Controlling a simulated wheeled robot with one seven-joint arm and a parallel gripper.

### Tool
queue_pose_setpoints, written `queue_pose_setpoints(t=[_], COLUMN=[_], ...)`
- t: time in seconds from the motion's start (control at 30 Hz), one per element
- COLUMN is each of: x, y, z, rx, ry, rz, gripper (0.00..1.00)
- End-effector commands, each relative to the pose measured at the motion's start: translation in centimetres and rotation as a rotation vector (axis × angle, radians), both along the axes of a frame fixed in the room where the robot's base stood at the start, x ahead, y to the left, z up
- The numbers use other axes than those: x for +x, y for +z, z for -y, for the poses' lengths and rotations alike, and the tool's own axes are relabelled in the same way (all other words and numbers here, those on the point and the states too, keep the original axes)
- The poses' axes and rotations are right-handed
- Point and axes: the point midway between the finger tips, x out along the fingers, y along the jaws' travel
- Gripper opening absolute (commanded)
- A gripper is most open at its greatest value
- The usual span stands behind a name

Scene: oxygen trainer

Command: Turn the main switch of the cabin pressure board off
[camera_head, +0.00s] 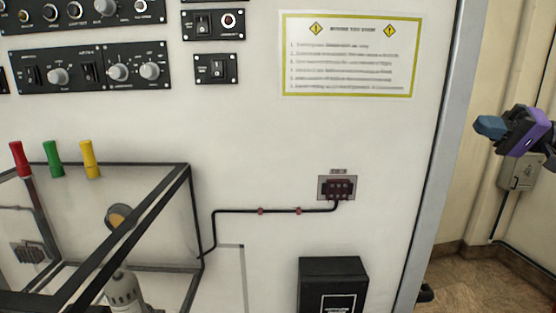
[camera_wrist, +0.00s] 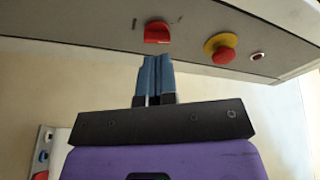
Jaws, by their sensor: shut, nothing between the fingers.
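In the wrist view a pale panel crosses the top. On it are a red knob-like switch (camera_wrist: 157,32), a red mushroom button on a yellow base (camera_wrist: 220,50) and a small red-and-white part (camera_wrist: 258,56). No label is readable, so I cannot tell for sure which is the cabin pressure main switch. My gripper (camera_wrist: 155,60) has its blue fingers together and empty, with the tips just below the red switch in the picture; I cannot tell whether they touch it. In the head view my gripper (camera_head: 482,126) is at the right edge, beyond the white board, and the panel is out of view.
The head view shows a white board (camera_head: 260,150) with black switch panels (camera_head: 92,72), a yellow-edged notice (camera_head: 350,55), a socket (camera_head: 337,188) and a black box (camera_head: 333,280). A framed clear case (camera_head: 190,215) stands lower left. Another panel (camera_wrist: 47,135) is lower left in the wrist view.

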Motion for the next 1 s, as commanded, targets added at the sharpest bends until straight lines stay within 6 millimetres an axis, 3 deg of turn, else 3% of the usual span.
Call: queue_pose_setpoints(t=[0.23,0.7,1.0], x=[-0.1,-0.1,-0.1], y=[0.2,0.2,0.2], z=[-0.6,-5.7,-6.9], rx=[-0.001,0.000,0.000], ry=[-0.004,-0.005,-0.005], rz=[0.025,0.024,0.023], gripper=[0.00,0.00,0.00])
